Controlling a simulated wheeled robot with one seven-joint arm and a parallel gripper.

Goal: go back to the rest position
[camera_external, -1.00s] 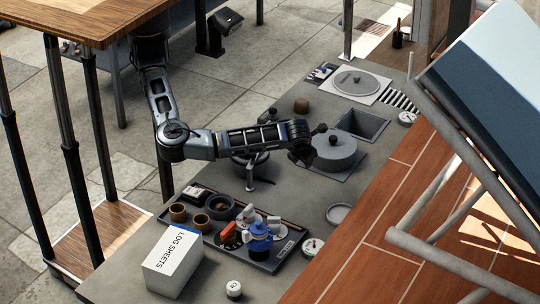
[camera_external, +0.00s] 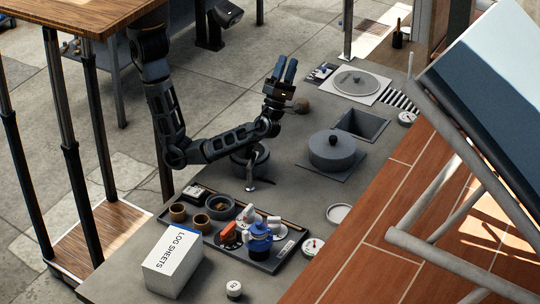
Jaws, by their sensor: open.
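My gripper (camera_external: 285,70) is raised above the far left side of the grey counter (camera_external: 310,215). Its two fingers point up, stand apart, and have nothing between them. My forearm bends up from a low elbow beside the counter's left edge. A dark round pot with a lid knob (camera_external: 333,149) stands on a square plate, to the right of and below my gripper in the picture. A small brown round object (camera_external: 301,105) sits on the counter close below the gripper in the picture.
A tray (camera_external: 276,263) holds cups, a bowl, a blue item and other small things. A white box marked LOG SHEETS (camera_external: 172,262) stands at its left. A square recess (camera_external: 362,124) and a round lid (camera_external: 357,83) lie farther back. A wooden table (camera_external: 75,22) is at upper left.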

